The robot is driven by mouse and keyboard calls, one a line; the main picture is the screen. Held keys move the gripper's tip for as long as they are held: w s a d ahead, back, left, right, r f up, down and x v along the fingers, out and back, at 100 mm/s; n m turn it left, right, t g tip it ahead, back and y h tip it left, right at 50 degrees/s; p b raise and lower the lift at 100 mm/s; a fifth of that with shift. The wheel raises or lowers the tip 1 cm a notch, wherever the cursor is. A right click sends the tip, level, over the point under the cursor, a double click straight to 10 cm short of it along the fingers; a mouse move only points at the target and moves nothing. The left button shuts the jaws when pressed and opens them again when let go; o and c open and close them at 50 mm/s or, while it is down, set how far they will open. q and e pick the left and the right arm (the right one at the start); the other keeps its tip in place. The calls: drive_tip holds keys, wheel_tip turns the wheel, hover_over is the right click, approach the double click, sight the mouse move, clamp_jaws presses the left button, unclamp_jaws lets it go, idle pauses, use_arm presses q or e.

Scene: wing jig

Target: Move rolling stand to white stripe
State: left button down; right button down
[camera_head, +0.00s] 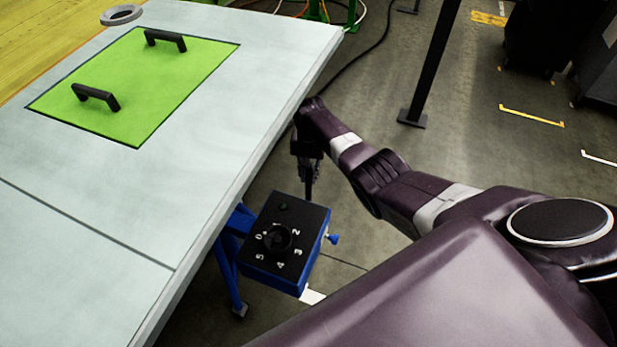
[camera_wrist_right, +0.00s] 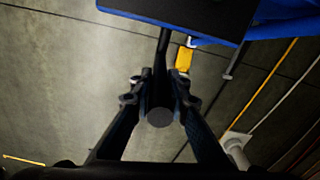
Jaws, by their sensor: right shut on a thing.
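The rolling stand is a blue box with a black top (camera_head: 284,235) carrying a round knob and printed numbers, on blue legs (camera_head: 228,262), beside the table's near right edge. My right gripper (camera_head: 309,180) is at the stand's far side, below the table top. In the right wrist view my right gripper (camera_wrist_right: 159,92) is shut on a dark round-ended handle (camera_wrist_right: 160,117), joined by a rod to the black and blue box (camera_wrist_right: 195,16). My left gripper is out of view.
The grey table (camera_head: 220,90) with a green panel (camera_head: 150,85) and two black handles fills the left. A black post (camera_head: 430,65) stands on the floor. Dark cabinets (camera_head: 590,50) are at far right. Another white floor mark (camera_head: 598,158) lies right. A cable (camera_head: 375,45) crosses the floor.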

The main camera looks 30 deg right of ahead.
drive_tip(key=shift+s+a, duration=0.15)
drive_tip(key=shift+s, duration=0.05)
drive_tip(key=c, duration=1.8)
unclamp_jaws()
drive_tip(key=shift+w+f, duration=0.1)
drive_tip(key=shift+c, duration=0.2)
drive_tip(key=shift+w+r, duration=0.1)
drive_tip(key=shift+r, duration=3.7)
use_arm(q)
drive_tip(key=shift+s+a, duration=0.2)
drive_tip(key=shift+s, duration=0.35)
